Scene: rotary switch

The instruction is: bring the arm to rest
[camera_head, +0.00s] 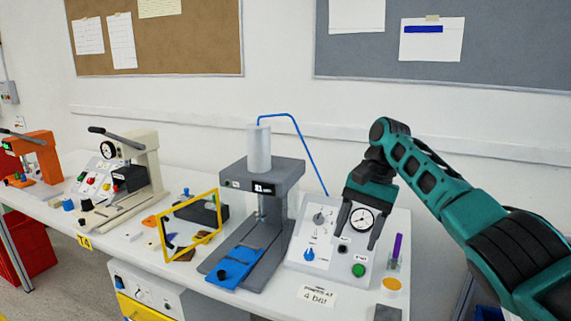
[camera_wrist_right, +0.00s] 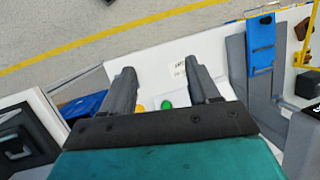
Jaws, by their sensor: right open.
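My right gripper (camera_head: 357,229) is open and empty, with its two dark fingers pointing down in front of the control box. The right wrist view shows the same two fingers (camera_wrist_right: 163,88) spread apart with nothing between them. The white control box (camera_head: 296,259) stands on the bench behind and below the gripper. It carries a dial gauge (camera_head: 361,219), a blue rotary knob (camera_head: 309,254), a small grey selector (camera_head: 319,218) and a green button (camera_head: 359,270). The gripper hides part of the panel. I cannot tell whether a finger touches it. My left gripper is out of view.
A grey press (camera_head: 279,175) with a blue slide (camera_head: 234,267) stands left of the box. A yellow frame (camera_head: 188,222) is further left. A purple-topped item (camera_head: 397,247) and a yellow-orange disc (camera_head: 391,284) lie right of the box.

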